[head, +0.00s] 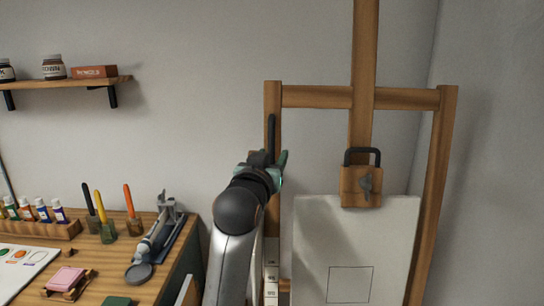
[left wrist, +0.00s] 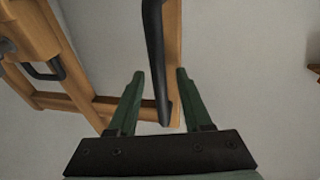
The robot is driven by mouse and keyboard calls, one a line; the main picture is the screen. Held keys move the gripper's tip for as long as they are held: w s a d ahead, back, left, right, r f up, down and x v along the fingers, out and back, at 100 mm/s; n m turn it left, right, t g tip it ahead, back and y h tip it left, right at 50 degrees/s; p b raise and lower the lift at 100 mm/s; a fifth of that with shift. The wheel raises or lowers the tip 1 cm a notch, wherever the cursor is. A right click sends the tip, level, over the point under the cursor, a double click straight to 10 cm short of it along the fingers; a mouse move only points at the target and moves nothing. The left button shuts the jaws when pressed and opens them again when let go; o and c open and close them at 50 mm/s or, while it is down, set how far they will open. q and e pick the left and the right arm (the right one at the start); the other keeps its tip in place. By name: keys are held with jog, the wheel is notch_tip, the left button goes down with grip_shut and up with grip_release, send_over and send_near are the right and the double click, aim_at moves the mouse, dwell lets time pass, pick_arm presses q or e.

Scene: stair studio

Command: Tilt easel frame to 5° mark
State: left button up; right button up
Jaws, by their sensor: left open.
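The wooden easel frame (head: 310,96) stands against the grey wall at the right, and part of it shows in the left wrist view (left wrist: 78,101). A black bar handle (head: 271,132) is on its left post. My left gripper (head: 270,157) is at the handle's lower part, with my arm hiding the post below. In the left wrist view the green fingers (left wrist: 160,73) are open, one on each side of the black handle (left wrist: 156,55), with gaps visible. A white marked strip (head: 271,274) shows low on the left post; its marks are too small to read.
A white canvas (head: 355,235) rests on the easel below a wooden clamp block (head: 361,186) with a black handle. A wooden desk (head: 110,270) with pens, paints and a clamp-like tool is at the left. A shelf (head: 75,83) hangs above.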

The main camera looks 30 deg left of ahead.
pick_arm(q)
jog(key=shift+c, duration=0.4)
grip_shut()
dwell(0.9)
